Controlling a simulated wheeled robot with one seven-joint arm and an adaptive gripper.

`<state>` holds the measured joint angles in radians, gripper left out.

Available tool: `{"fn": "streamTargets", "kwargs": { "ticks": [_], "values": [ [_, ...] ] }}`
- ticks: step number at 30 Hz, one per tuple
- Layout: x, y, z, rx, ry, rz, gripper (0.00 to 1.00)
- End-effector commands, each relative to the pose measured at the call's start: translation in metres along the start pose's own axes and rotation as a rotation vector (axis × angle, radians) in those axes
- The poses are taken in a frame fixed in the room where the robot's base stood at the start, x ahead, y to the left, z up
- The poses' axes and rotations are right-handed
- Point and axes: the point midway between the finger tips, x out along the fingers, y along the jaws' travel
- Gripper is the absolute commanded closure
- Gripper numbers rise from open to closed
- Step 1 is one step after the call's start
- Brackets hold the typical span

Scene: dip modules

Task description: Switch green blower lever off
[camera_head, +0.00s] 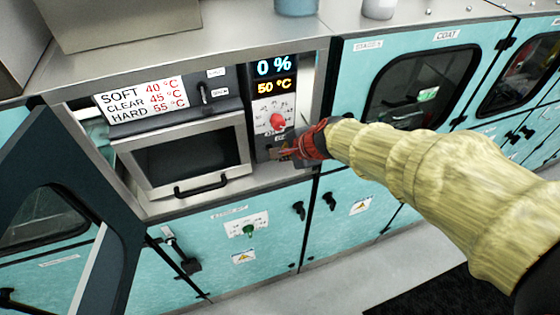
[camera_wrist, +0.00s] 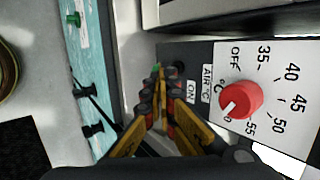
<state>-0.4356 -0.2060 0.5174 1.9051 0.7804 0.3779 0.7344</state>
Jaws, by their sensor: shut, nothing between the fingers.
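My gripper (camera_wrist: 159,92) is shut and empty, its fingertips at the dark lower part of the control panel (camera_wrist: 173,52), beside the "ON" label. A small green piece (camera_wrist: 157,67), which looks like the blower lever, shows right at the fingertips. The fingers cover most of it, so I cannot tell its position or whether they touch it. In the head view my red gripper (camera_head: 288,153) is at the panel's lower end and hides the lever there.
Above is a red temperature dial (camera_head: 277,121), with displays (camera_head: 275,77) reading "0 %" and "50 °C". A glazed oven-like door (camera_head: 190,158) is left of the panel. A green knob (camera_head: 249,231) is on the lower cabinet. An open dark door (camera_head: 70,200) stands at far left.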

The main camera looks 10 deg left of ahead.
Motion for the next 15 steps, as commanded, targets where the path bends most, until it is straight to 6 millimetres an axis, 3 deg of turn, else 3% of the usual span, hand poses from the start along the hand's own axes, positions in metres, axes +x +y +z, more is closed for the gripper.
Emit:
{"fn": "streamTargets", "kwargs": {
  "ticks": [15],
  "values": [
    [0.0091,0.0146,-0.0016,-0.026,0.000,-0.133,1.00]
  ]
}}
